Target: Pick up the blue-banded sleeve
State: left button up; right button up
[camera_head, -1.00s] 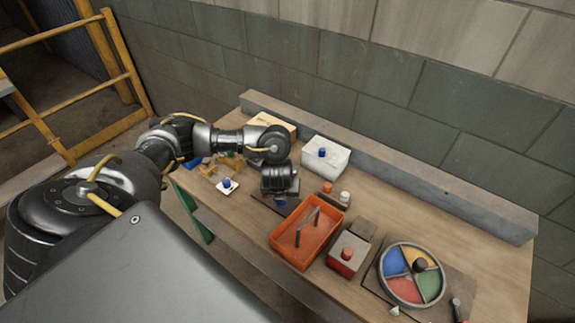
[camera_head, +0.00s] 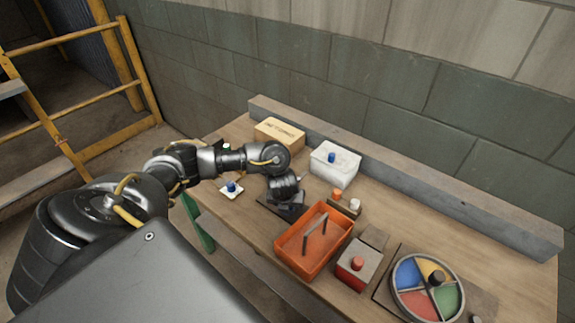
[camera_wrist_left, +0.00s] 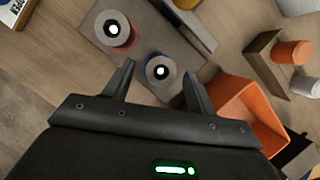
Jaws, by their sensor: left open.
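In the left wrist view, the blue-banded sleeve (camera_wrist_left: 160,73) is a grey ring-topped cylinder with a bright centre and a blue side. It stands on a grey-brown plate (camera_wrist_left: 165,25). A red-banded sleeve (camera_wrist_left: 113,30) stands beside it, up and left in that view. My left gripper (camera_wrist_left: 158,69) is open, with its two fingertips on either side of the blue-banded sleeve in the picture; I cannot tell whether they touch it. In the head view my left gripper (camera_head: 286,206) points down over the dark plate (camera_head: 268,204) and hides both sleeves. My right gripper is not in view.
An orange tray (camera_head: 337,222) with a handle stands close right of my left gripper. Behind are a white box (camera_head: 340,172) with a blue knob and a cardboard box (camera_head: 280,133). A red-sided box (camera_head: 352,276) and a colour wheel (camera_head: 447,300) lie farther right.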

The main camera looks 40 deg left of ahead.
pick_arm(q)
jog(key=shift+x, duration=0.8)
jog(key=shift+w+a+f, duration=0.15)
jog(key=shift+w+f, duration=0.05)
jog(key=shift+f, duration=0.15)
jog(key=c, duration=1.1)
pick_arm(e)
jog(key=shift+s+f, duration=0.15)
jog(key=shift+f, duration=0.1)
pick_arm(q)
jog(key=shift+r, duration=0.1)
jog(key=shift+c, duration=0.2)
